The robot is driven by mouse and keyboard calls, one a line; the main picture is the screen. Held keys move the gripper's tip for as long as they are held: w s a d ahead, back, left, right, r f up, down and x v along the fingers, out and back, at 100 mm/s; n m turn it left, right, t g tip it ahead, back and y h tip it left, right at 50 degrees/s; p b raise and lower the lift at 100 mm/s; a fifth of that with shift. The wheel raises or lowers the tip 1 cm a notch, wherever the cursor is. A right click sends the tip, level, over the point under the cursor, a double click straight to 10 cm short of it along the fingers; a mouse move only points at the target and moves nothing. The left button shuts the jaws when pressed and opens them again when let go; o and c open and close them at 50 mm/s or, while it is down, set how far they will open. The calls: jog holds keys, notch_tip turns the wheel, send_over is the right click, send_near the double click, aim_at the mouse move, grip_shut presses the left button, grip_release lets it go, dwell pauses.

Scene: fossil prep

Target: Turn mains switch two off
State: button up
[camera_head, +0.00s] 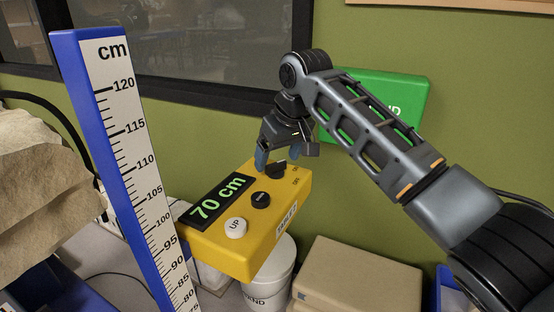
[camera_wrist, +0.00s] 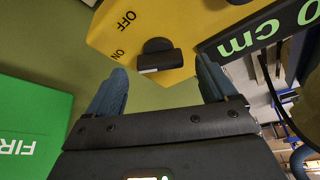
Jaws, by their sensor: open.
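A yellow control box (camera_head: 246,262) stands at the centre of the head view. A black rotary switch (camera_head: 277,170) sits at its far end, beside small ON and OFF marks. In the wrist view the switch (camera_wrist: 167,61) shows a thick grip bar with a white mark towards its left end, on the ON side. No number for this switch is readable. My gripper (camera_head: 284,150) is open just above the switch. In the wrist view its two blue fingers (camera_wrist: 161,75) are spread to either side of the knob, and I see no clear contact.
The box carries a 70 cm display (camera_head: 217,197), a white UP button (camera_head: 235,227) and a black button (camera_head: 261,200). A blue-edged height scale (camera_head: 137,160) stands left. A green sign (camera_head: 405,90) is behind my arm. A white bucket (camera_head: 272,270) and cardboard box (camera_head: 360,275) are below.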

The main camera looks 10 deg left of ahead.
jog(key=shift+x, duration=0.85)
jog(key=shift+c, duration=0.4)
jog(key=c, duration=1)
